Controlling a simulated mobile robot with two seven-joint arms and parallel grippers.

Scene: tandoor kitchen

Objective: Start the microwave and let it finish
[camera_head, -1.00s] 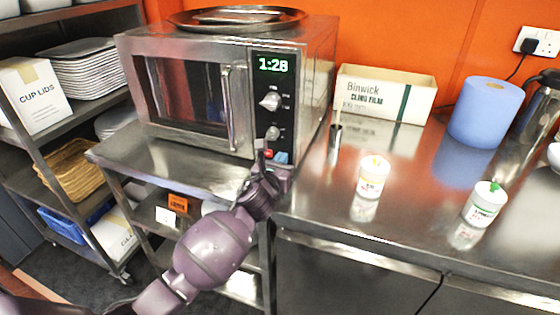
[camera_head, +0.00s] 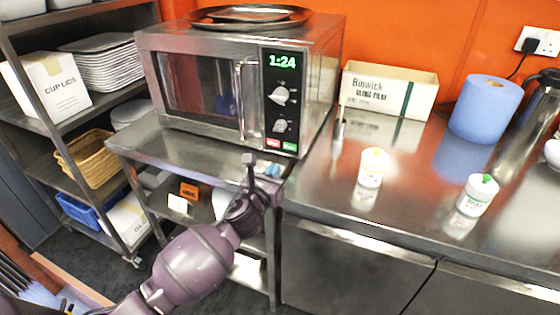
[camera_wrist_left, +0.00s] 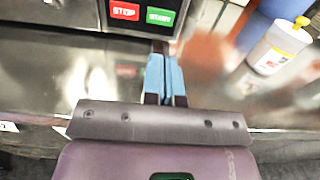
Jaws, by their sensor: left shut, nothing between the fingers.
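The microwave (camera_head: 205,85) stands on a steel shelf unit with its door shut. Its green display (camera_head: 282,61) reads 1:24, and two grey knobs sit below it. The red STOP button (camera_wrist_left: 124,10) and the green START button (camera_wrist_left: 160,16) are at the bottom of the panel. My left gripper (camera_head: 249,160) is shut and empty, in front of and a little below the panel, apart from the buttons. In the left wrist view its blue fingertips (camera_wrist_left: 164,75) are together just below START. My right gripper is not in view.
A round steel tray (camera_head: 248,15) lies on the microwave. A shelf rack (camera_head: 60,125) stands at the left.

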